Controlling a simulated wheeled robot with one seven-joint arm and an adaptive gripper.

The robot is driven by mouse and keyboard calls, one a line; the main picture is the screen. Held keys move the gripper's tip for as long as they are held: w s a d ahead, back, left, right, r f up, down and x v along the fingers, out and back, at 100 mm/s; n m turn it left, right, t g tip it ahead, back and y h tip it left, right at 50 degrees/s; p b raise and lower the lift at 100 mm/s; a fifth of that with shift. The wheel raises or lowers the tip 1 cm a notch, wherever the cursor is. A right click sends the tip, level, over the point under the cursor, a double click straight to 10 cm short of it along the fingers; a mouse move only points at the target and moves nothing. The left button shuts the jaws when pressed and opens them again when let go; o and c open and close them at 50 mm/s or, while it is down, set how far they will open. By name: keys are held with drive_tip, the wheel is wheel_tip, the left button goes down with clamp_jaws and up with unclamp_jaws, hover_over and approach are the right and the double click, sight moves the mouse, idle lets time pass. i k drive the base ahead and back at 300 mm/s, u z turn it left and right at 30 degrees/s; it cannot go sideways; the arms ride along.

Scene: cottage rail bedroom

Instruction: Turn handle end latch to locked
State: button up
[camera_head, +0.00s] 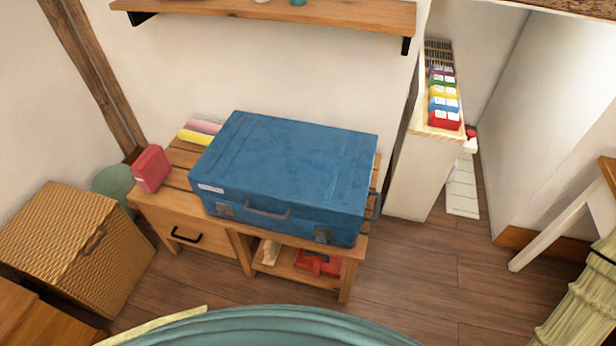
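A blue suitcase-like case (285,165) lies closed on a low wooden bench (160,200) against the wall. Its front face carries a carrying handle (268,214) in the middle. A left latch (224,210) and a right latch (322,235) sit on either side of that handle. Another dark fitting, which looks like an end handle (374,205), shows at the case's right end. The latches are too small to tell whether they are locked. A white label (210,188) is on the front left. My gripper is not in view.
A red box (151,168) and pink and yellow items (200,131) stand beside the case. A wicker box (75,240) is at left. A teal rounded surface (270,328) fills the bottom edge. Wooden floor (420,275) is clear right of the bench. A shelf (300,12) hangs above.

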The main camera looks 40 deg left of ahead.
sight(321, 241)
drive_tip(key=k, duration=0.9)
drive_tip(key=u, duration=1.2)
